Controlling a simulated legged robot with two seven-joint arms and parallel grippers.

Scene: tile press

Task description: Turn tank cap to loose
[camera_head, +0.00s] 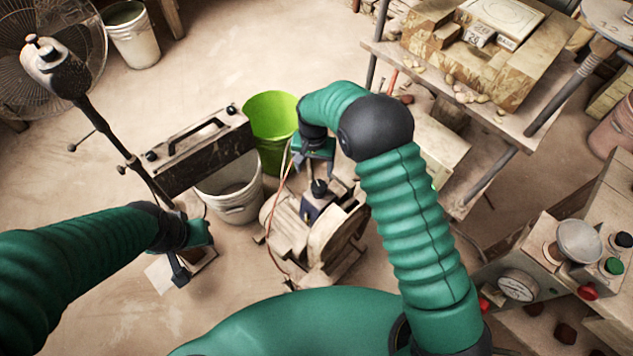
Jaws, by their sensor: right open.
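A small black cap (319,187) sits on top of the dark tank block of a dusty beige machine (292,228) on the floor in front of me. I take it to be the tank cap; whether it is loose or tight cannot be seen. My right gripper (314,166) hangs just above the cap, pointing down, open. The wrist and hand partly hide the fingers, and a touch with the cap cannot be made out. My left gripper (181,272) is low at the left, away from the cap. Its fingers are too unclear to tell their opening.
A green bucket (271,107) and a whitish bucket (232,190) stand behind the machine. A long black case (200,152) and a stand fan (62,60) are at left. A workbench (470,120) is at upper right, a control box with gauge (518,285) at lower right. An orange cable runs along the machine.

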